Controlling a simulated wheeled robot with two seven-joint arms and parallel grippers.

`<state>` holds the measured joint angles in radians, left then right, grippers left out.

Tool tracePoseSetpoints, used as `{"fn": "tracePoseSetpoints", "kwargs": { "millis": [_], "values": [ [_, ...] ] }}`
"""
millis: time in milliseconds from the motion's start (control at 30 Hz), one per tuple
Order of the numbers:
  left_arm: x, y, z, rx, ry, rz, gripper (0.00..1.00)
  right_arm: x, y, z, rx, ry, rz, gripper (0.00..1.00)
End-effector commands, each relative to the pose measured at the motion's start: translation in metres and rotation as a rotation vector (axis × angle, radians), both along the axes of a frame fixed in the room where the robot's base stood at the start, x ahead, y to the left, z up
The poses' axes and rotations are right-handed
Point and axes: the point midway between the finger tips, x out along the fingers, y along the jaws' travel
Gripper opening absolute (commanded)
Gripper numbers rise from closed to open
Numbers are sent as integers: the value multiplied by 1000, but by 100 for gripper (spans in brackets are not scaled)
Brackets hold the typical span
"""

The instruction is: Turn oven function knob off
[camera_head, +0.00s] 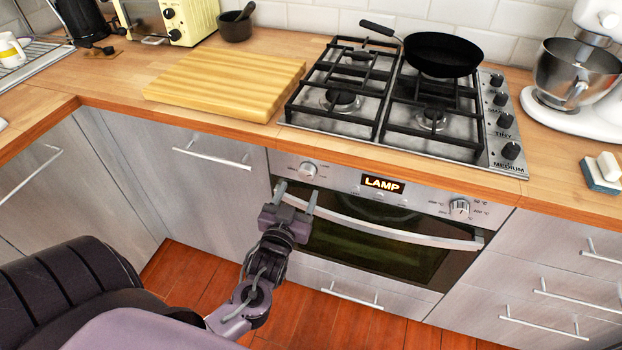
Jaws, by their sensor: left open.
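The oven (375,240) is built in under the counter, with its door shut and a display (382,184) reading "LAMP". A round silver knob (308,170) sits at the left of its control panel; the lettering around it is too small to read. Another knob (459,208) with temperature marks sits at the right. My left gripper (297,194) is open and empty, its two fingers pointing up toward the left knob from just below it. The fingers appear apart from the knob. My right gripper is not in view.
The oven handle (390,232) runs across the door, close to my left gripper's right side. Above are the gas hob (400,100) with a black pan (442,54) and a wooden board (226,82). Drawer handles stick out at both sides.

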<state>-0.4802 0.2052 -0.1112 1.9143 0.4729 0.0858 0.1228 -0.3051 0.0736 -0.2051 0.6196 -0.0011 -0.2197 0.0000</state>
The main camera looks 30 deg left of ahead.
Motion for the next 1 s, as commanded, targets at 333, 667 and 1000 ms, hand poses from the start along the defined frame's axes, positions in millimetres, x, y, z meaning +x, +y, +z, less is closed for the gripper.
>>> {"fn": "tracePoseSetpoints", "kwargs": {
  "millis": [333,667,1000],
  "values": [
    [48,14,1,1,-1,-1,59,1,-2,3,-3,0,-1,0],
    [54,16,0,0,1,-1,59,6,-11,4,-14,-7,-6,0],
    [53,15,0,0,1,-1,19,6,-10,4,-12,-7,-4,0]
  ]
}}
